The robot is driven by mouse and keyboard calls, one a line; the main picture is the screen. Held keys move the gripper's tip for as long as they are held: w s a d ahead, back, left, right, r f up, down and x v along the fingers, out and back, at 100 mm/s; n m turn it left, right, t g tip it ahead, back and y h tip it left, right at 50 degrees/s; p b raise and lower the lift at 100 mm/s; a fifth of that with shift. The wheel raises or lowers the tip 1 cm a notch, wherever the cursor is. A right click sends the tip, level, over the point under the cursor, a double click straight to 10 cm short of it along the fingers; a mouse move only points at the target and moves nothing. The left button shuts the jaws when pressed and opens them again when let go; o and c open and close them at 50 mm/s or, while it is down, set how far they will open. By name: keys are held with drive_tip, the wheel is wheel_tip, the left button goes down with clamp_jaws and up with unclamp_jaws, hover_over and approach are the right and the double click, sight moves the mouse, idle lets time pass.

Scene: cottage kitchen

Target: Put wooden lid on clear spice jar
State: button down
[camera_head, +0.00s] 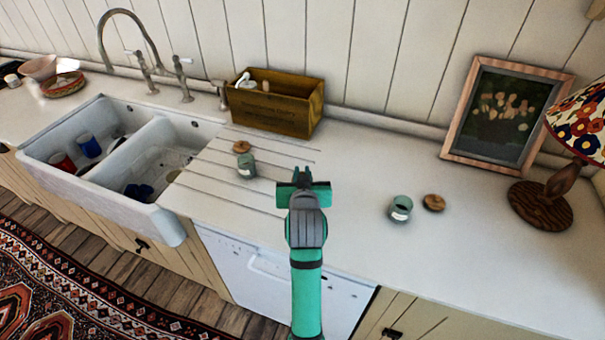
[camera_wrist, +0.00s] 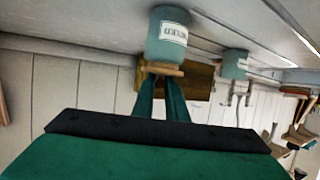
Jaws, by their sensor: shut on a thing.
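My gripper (camera_head: 302,177) is over the middle of the counter, its fingers shut on a wooden lid (camera_wrist: 164,70) in the wrist view, which is upside down. The lid is at the mouth of a labelled, greenish glass spice jar (camera_wrist: 168,42). Lid and rim meet in this view; I cannot tell whether the lid is seated. In the head view my gripper hides this lid and jar. A second jar (camera_head: 247,166) stands by the sink with a loose lid (camera_head: 241,147) behind it. A third jar (camera_head: 400,209) stands right, beside another loose lid (camera_head: 433,203).
A wooden box (camera_head: 275,115) stands against the wall behind my gripper. The double sink (camera_head: 110,160) with cups is at the left. A framed picture (camera_head: 505,112) and a lamp (camera_head: 560,190) stand at the right.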

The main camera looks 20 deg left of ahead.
sight(302, 173)
drive_tip(key=shift+d+r, duration=0.1)
idle(0.3)
drive_tip(key=shift+r, duration=0.1)
drive_tip(key=shift+s+r, duration=0.1)
drive_tip(key=shift+r, duration=0.25)
drive_tip(key=shift+r, duration=0.25)
idle(0.7)
drive_tip(key=shift+r, duration=0.8)
idle(1.1)
drive_tip(key=c, duration=2)
unclamp_jaws()
drive_tip(key=shift+c, duration=0.2)
